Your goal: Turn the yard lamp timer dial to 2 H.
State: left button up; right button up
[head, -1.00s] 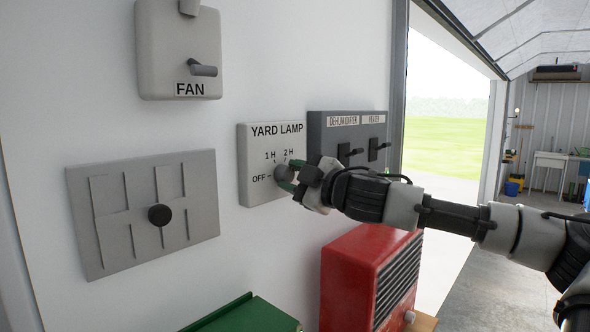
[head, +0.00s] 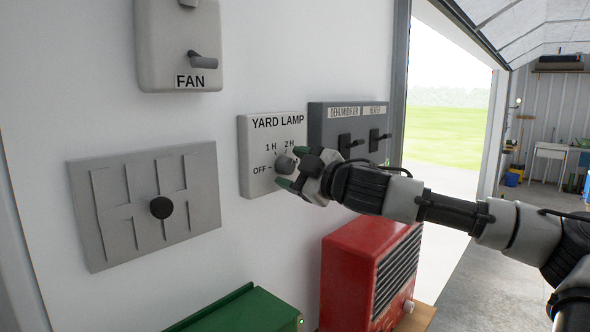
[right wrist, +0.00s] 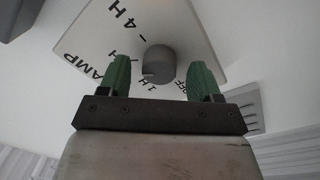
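The yard lamp timer (head: 258,184) is a pale box on the wall, marked OFF, 1 H and 2 H; the right wrist view (right wrist: 190,25) also shows 4 H. Its round grey dial (head: 284,164) shows between my right gripper's fingers in the wrist view (right wrist: 158,62). My right gripper (head: 292,167) is open, its green fingers spread on either side of the dial. In the wrist view (right wrist: 162,78), gaps show between the dial and both fingers. The fingers hide part of the scale, and I cannot tell for sure which mark the dial points to. My left gripper is out of view.
A dark dehumidifier and heater switch box (head: 325,124) is close behind my right gripper. A fan switch (head: 180,50) is at upper left, a slotted plate with a black knob (head: 100,225) at left. Below are a red heater-like unit (head: 345,265) and a green box (head: 245,315).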

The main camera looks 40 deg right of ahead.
jog(key=shift+s+f+b, duration=0.1)
jog(key=shift+s+b, duration=0.55)
jog(key=shift+b, duration=0.2)
jog(key=s+b, duration=0.5)
jog(key=s, duration=0.4)
jog(key=shift+s+d+f, duration=0.2)
jog(key=shift+s+d, duration=0.05)
jog(key=shift+d, duration=0.1)
